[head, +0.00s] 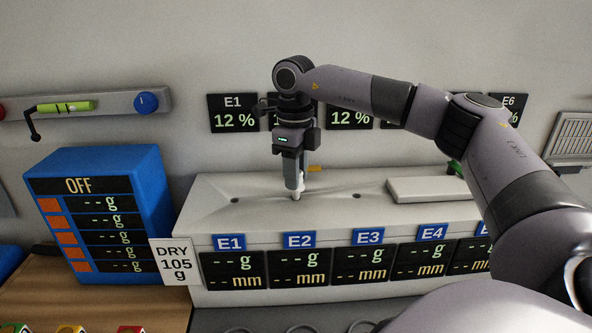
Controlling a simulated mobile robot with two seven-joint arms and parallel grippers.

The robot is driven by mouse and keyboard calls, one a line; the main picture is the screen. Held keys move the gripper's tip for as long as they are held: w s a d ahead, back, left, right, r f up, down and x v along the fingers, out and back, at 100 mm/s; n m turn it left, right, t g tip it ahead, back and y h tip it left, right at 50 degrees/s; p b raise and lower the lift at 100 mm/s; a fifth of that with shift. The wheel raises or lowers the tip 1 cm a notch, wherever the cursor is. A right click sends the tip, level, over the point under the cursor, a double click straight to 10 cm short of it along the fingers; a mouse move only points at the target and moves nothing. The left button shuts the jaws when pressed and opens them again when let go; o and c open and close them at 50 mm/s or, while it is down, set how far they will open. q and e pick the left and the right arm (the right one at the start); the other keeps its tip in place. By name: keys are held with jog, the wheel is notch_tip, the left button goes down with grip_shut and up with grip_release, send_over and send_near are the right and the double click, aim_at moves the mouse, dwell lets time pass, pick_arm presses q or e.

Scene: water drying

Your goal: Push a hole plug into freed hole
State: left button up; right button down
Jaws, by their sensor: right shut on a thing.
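My right gripper (296,187) points straight down over the white bench top, above the E2 label. It is shut on a small whitish hole plug (297,195), whose lower end shows just below the fingertips. The plug's end is at or very near the bench surface (325,182); I cannot tell whether it is in a hole. My left gripper is out of view.
A blue cabinet (153,190) reading OFF stands at the left, with a DRY 105 g card (174,261) beside it. A flat white block (430,189) lies on the bench at the right. Display panels (233,113) hang on the back wall.

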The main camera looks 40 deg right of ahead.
jog(key=shift+f+b, duration=0.6)
jog(key=shift+f, duration=0.65)
jog(key=c, duration=0.8)
grip_release()
jog(key=shift+r, duration=0.1)
jog(key=shift+r, duration=3.55)
jog(key=shift+f, duration=0.1)
